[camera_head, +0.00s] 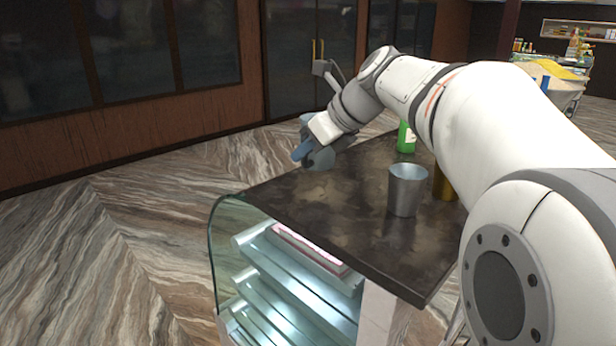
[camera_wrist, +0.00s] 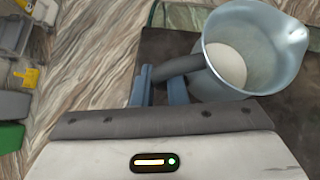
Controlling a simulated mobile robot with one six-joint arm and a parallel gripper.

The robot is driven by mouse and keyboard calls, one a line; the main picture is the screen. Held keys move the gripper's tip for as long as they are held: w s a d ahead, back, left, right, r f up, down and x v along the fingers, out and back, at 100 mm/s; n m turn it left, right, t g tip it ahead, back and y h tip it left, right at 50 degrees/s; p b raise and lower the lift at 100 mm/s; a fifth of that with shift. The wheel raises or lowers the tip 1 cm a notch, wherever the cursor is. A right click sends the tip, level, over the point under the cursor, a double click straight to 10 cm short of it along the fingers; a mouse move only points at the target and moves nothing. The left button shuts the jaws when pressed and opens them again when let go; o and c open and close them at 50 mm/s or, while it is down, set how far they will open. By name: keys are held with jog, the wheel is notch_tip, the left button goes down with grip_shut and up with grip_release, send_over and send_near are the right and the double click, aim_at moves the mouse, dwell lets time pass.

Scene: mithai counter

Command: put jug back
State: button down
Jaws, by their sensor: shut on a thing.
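The jug (camera_wrist: 262,40) is a pale blue-grey vessel with a spout and a dark handle (camera_wrist: 182,68). In the wrist view I look into its open top, and something pale and round shows at its bottom. My gripper (camera_wrist: 160,88) is shut on the jug's handle, one blue finger on each side. In the head view my gripper (camera_head: 303,150) is at the far end of the dark countertop (camera_head: 285,195), with the jug (camera_head: 318,157) partly hidden behind it. I cannot tell whether the jug touches the counter.
A metal tumbler (camera_head: 407,190) stands on the counter nearer me. A green bottle (camera_head: 406,138) and a brass-coloured vessel (camera_head: 444,183), partly hidden by my arm, stand to the right. A glass-fronted display case (camera_head: 285,285) is under the counter. The counter's left middle is clear.

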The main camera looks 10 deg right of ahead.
jog(key=shift+d+f, duration=0.15)
jog(key=shift+f, duration=2.45)
jog(key=shift+s, duration=0.1)
jog(key=shift+f, duration=0.15)
jog(key=c, duration=1.5)
grip_release()
jog(key=shift+o, duration=0.2)
jog(key=shift+s+d+r, duration=0.1)
jog(key=shift+d+r, duration=0.05)
jog(key=shift+r, duration=0.2)
jog(key=v, duration=1.1)
jog(key=shift+s, duration=0.2)
